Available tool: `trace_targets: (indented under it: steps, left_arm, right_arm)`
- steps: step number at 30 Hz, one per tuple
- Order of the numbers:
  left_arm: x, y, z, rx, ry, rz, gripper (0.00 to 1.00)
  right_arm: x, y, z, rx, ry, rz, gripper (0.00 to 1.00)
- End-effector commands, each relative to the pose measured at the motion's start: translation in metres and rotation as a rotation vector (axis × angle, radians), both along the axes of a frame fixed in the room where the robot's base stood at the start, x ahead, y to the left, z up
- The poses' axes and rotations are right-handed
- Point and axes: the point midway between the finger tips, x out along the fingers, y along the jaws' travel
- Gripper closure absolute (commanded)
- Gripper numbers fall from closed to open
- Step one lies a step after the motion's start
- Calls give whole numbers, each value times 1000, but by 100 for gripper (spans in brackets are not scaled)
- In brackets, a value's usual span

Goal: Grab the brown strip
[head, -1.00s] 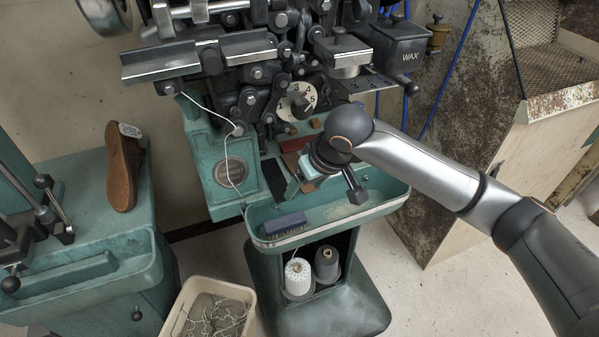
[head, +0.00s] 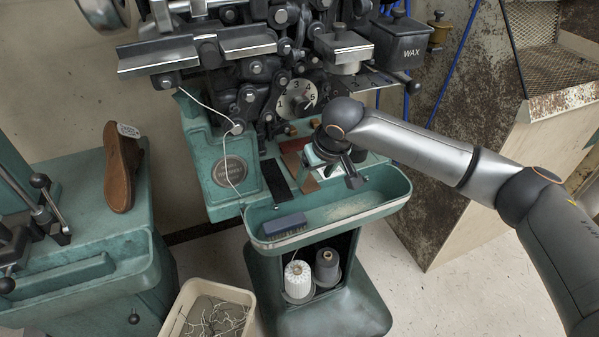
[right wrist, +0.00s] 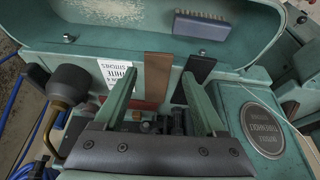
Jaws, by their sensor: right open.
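In the head view a brown strip (head: 307,183) shows beside the dark strip (head: 276,181), partly covered by my right gripper (head: 337,167). My right gripper (right wrist: 159,73) is open, with its two green fingers apart. In the right wrist view the strip appears between the fingers, nearer the left one; contact cannot be told. My left gripper is not in view.
The dark strip (right wrist: 196,70) lies right of the brown one in the right wrist view. A blue brush (head: 285,225) lies in the tray (head: 387,201). A brown shoe (head: 120,168) stands at left. A bin (head: 177,312) and thread spools (head: 298,279) are below.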

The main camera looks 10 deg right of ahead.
Motion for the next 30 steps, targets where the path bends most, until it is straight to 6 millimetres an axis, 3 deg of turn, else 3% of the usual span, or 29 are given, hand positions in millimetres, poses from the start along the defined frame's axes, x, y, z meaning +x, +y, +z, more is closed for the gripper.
trace_targets:
  steps: [7, 17, 30]
  left_arm:
    - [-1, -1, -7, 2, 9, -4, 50]
    - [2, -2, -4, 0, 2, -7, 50]
    - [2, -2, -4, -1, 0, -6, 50]
  right_arm:
    - [15, 1, -35, 0, 3, -1, 28]
    - [19, 2, -42, 0, 0, 0, 28]
    - [18, 2, -42, 0, 0, 0, 75]
